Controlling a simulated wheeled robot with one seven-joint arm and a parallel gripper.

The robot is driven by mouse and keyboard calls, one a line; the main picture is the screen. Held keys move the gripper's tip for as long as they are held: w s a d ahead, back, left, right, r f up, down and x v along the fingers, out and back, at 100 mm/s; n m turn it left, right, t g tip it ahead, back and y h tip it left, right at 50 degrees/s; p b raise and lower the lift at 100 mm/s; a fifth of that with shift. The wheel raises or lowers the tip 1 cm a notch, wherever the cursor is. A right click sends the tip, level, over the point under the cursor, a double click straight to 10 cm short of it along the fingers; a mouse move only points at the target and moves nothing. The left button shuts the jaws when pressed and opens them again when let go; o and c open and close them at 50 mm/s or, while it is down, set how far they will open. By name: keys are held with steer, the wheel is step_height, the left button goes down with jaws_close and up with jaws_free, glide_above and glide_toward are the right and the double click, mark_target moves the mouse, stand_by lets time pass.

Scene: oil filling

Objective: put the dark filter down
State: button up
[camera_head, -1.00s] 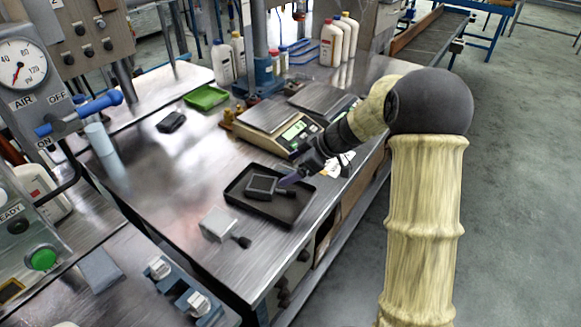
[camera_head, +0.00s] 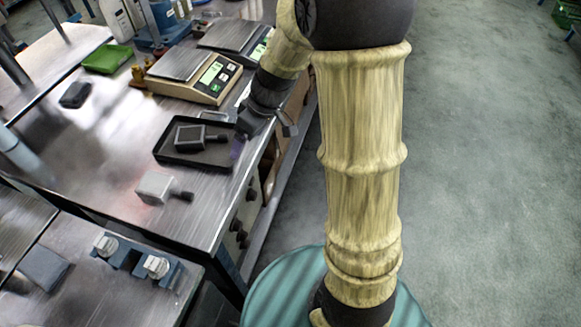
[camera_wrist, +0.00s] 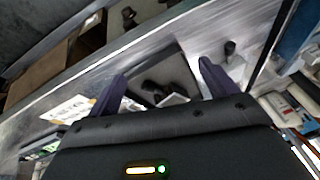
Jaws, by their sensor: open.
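The dark filter (camera_head: 190,137), a boxy grey-black block with a dark knob at its right end, lies in the black tray (camera_head: 165,158) on the metal bench. My gripper (camera_head: 240,146) is at the tray's right edge, just right of the knob and apart from the block. In the wrist view my gripper (camera_wrist: 163,84) has its two purple fingers spread with nothing held between them. The tray (camera_wrist: 176,68) and part of the dark filter (camera_wrist: 153,89) show beyond the fingers; the gripper body hides the filter's lower part.
A light grey filter (camera_head: 155,188) lies in front of the tray. Two scales (camera_head: 192,72) stand behind it, with a green tray (camera_head: 107,59) and a small black block (camera_head: 75,95) to the left. A blue fixture (camera_head: 130,255) is at the front.

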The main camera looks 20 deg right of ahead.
steer(key=s+d+m+t+h, duration=0.1)
steer(key=s+d+m+h, duration=0.3)
steer(key=s, duration=0.8)
steer(key=d+m, duration=0.2)
steer(key=m, duration=0.2)
steer(key=shift+s, duration=0.3)
